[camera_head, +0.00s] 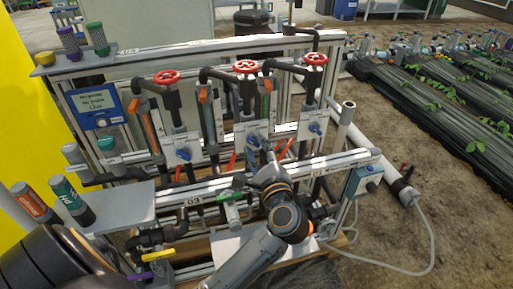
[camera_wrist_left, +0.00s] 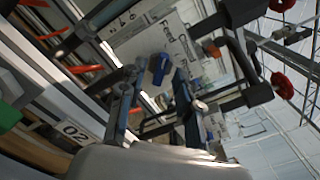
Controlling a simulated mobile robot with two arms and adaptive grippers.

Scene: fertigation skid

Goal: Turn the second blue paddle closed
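Three blue paddles sit on white plates along the skid: the left one (camera_head: 183,154), the second, middle one (camera_head: 253,141) and the right one (camera_head: 315,128). My left gripper (camera_head: 264,156) is just in front of the middle plate, partly hidden by its own wrist. In the left wrist view, a blue paddle (camera_wrist_left: 160,68) on a white labelled plate shows beyond the gap between my open fingers (camera_wrist_left: 155,98). The fingers appear apart from the paddle, with nothing between them. My right gripper is not in view.
Red handwheels (camera_head: 246,66) stand above the plates, with orange handles (camera_head: 203,95) and red levers (camera_head: 280,146) close by. A green valve handle (camera_head: 230,196) and a metal rail (camera_head: 340,158) lie near my arm. A grey hose (camera_head: 430,235) loops on the right.

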